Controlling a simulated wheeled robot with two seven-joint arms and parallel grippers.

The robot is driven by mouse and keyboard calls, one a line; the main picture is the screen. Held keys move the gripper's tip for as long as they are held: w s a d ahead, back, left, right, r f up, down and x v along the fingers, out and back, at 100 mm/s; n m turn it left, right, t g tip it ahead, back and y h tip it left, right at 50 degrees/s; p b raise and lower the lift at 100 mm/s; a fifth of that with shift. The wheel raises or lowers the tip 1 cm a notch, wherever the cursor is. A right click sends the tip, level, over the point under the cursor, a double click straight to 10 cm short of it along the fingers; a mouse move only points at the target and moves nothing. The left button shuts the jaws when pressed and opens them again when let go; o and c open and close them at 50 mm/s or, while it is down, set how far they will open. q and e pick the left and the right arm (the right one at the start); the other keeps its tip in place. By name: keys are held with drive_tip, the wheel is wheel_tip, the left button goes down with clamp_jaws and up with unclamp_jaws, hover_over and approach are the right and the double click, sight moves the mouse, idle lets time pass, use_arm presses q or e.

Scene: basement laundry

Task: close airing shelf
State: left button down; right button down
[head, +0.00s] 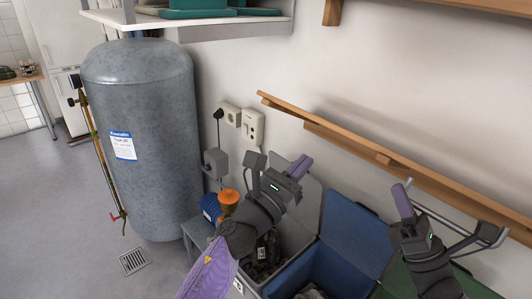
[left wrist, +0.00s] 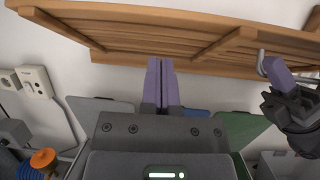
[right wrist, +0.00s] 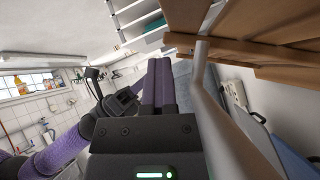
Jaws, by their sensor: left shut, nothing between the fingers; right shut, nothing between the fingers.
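The airing shelf (head: 385,160) is a wooden slatted frame along the wall at the right of the head view. It shows nearly edge-on there, so its exact tilt is hard to judge. Its slats and cross-battens span the top of the left wrist view (left wrist: 190,42), and its boards fill the upper right of the right wrist view (right wrist: 268,35). A grey metal bar (head: 487,234) sits by its near end. My left gripper (head: 300,166) is shut and empty, below the shelf's far part in the picture. My right gripper (head: 402,197) is shut and empty, near the bar; contact is unclear.
Open-lidded bins, grey (head: 293,232), blue (head: 345,250) and green (head: 480,284), stand below the shelf. A grey tank (head: 150,180) stands at left under a white shelf (head: 190,29). Wall sockets (head: 252,126) and an orange-capped bottle (head: 229,197) are near my left arm.

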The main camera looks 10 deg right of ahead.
use_arm(q)
drive_tip(key=shift+w+d+r, duration=0.15)
drive_tip(key=shift+w+r, duration=0.05)
drive_tip(key=shift+r, duration=0.2)
drive_tip(key=shift+w+d+r, duration=0.1)
drive_tip(key=shift+w+r, duration=0.05)
drive_tip(key=shift+r, duration=0.25)
drive_tip(key=shift+r, duration=0.1)
